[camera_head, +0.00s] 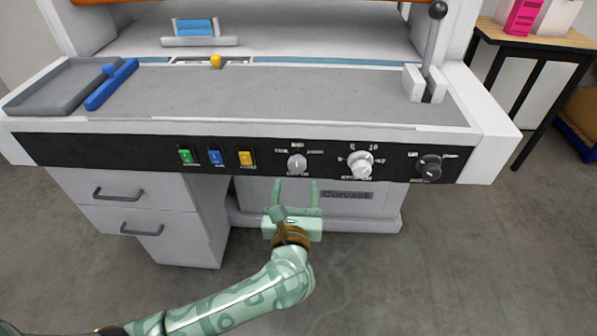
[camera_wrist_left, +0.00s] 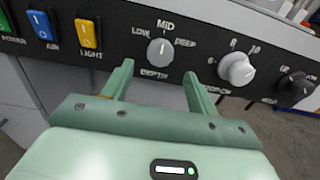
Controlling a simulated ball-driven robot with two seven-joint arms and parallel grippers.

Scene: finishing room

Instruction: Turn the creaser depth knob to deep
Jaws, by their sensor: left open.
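The depth knob (camera_head: 297,163) is a small grey-white dial on the machine's black front panel. In the left wrist view the depth knob (camera_wrist_left: 160,52) has the labels LOW, MID and DEEP around it, and its pointer line looks turned up toward MID. My left gripper (camera_head: 295,184) is open and empty, just below and in front of the knob, not touching it. In the left wrist view its two fingers (camera_wrist_left: 157,82) reach up toward the panel on either side below the knob. My right gripper is not in view.
A larger white knob (camera_head: 360,164) and a black knob (camera_head: 429,167) sit to the right on the panel. Green (camera_head: 186,156), blue (camera_head: 215,157) and yellow (camera_head: 246,158) switches sit to the left. A lever (camera_head: 432,45) rises at the bed's right. Drawers (camera_head: 130,205) stand below left.

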